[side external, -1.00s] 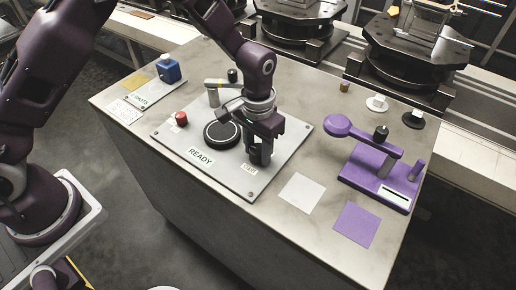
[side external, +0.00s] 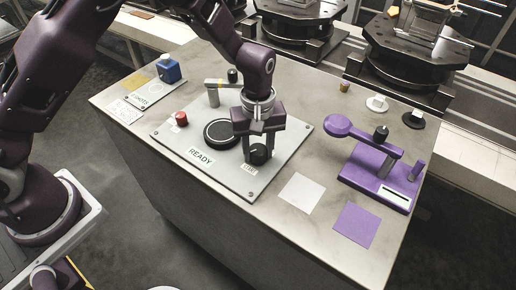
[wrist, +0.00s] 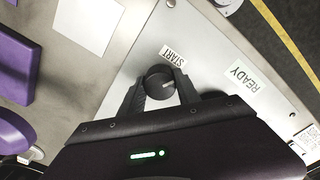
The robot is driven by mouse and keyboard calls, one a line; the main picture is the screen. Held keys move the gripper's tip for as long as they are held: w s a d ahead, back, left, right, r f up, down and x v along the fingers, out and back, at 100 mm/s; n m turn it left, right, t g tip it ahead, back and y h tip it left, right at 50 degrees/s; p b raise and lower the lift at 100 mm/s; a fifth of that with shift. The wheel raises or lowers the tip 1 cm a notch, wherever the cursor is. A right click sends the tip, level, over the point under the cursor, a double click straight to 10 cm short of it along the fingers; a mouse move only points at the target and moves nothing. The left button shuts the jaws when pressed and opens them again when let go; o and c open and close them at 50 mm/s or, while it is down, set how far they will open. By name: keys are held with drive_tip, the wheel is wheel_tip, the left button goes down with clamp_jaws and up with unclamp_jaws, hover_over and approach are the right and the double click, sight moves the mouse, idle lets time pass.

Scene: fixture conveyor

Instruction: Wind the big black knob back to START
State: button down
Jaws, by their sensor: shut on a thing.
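The big black knob (side external: 259,154) stands on the grey panel (side external: 180,138), beside the START label (side external: 247,169). In the wrist view the knob (wrist: 160,83) shows a light pointer line on its top, and the START label (wrist: 173,56) lies just beyond it. The line points to the right, toward the READY label (wrist: 243,76) side, not straight at START. My gripper (side external: 259,150) points down over the knob. In the wrist view its two fingers (wrist: 160,97) are closed on either side of the knob.
A round black pad (side external: 221,133) and a red button (side external: 181,119) are on the same panel. A purple press (side external: 380,165) stands to the right, with white and purple squares (side external: 356,225) in front.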

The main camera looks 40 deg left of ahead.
drive_tip(key=n, duration=0.5)
drive_tip(key=shift+n, duration=0.3)
idle(0.4)
drive_tip(key=c, duration=0.9)
unclamp_jaws()
drive_tip(key=shift+r, duration=0.1)
